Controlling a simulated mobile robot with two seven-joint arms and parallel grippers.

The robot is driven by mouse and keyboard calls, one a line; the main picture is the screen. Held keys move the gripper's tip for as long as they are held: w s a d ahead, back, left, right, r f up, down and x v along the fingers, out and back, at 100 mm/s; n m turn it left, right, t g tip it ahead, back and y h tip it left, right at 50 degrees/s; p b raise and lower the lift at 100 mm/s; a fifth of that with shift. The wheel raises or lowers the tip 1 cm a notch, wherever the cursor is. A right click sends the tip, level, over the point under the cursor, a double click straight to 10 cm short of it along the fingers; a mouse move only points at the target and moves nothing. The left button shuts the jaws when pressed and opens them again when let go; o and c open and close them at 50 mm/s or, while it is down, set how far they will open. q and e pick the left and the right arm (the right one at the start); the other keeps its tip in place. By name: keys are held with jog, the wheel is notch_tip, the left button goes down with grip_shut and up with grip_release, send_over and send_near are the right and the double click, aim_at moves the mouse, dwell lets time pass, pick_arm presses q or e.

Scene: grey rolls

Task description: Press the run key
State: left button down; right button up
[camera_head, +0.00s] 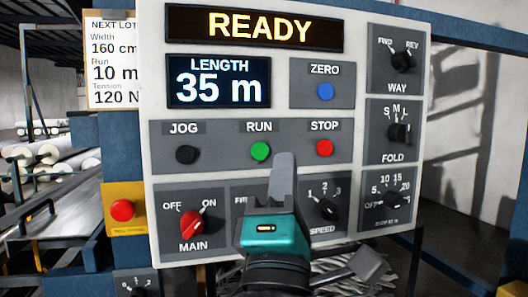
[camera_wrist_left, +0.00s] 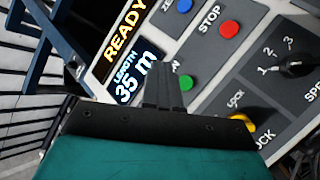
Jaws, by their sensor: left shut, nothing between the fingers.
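The run key is a round green button (camera_head: 260,151) under the label RUN on a pale control panel (camera_head: 280,65). It also shows in the wrist view (camera_wrist_left: 186,82), just right of the fingertips. My left gripper (camera_head: 284,160) is shut and empty, its grey fingers pointing up at the panel. In the head view its tips overlap the strip between the green button and the red STOP button (camera_head: 324,148), slightly below both. The green button is fully visible, and I cannot tell the gap between tips and panel. My right gripper is not in view.
A black JOG button (camera_head: 187,154) is left of RUN and a blue ZERO button (camera_head: 325,91) is above. The screens (camera_head: 218,81) read READY and LENGTH 35 m. The red MAIN knob (camera_head: 192,225) points towards ON. A lot card (camera_head: 112,60) hangs at left.

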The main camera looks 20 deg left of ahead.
aim_at(260, 151)
pick_arm(q)
jog(key=shift+w, duration=0.1)
jog(key=shift+w+a+b, duration=0.15)
jog(key=shift+w+a, duration=0.7)
jog(key=shift+w, duration=0.35)
jog(key=shift+w+a+b, duration=0.1)
jog(key=shift+w+a, duration=0.7)
jog(key=shift+w, duration=0.4)
jog(key=shift+w+a+b, duration=0.15)
jog(key=shift+w+a, duration=0.7)
jog(key=shift+w, duration=0.35)
jog(key=shift+w+a+p, duration=0.2)
jog(key=shift+w+p, duration=0.1)
jog(key=shift+p, duration=0.05)
jog(key=shift+w+a, duration=0.25)
jog(key=shift+w, duration=0.15)
jog(key=shift+s+p, duration=0.15)
jog(key=shift+p, duration=0.15)
jog(key=shift+s+d+p, duration=0.3)
jog(key=shift+s+d, duration=0.15)
jog(key=shift+s, duration=0.1)
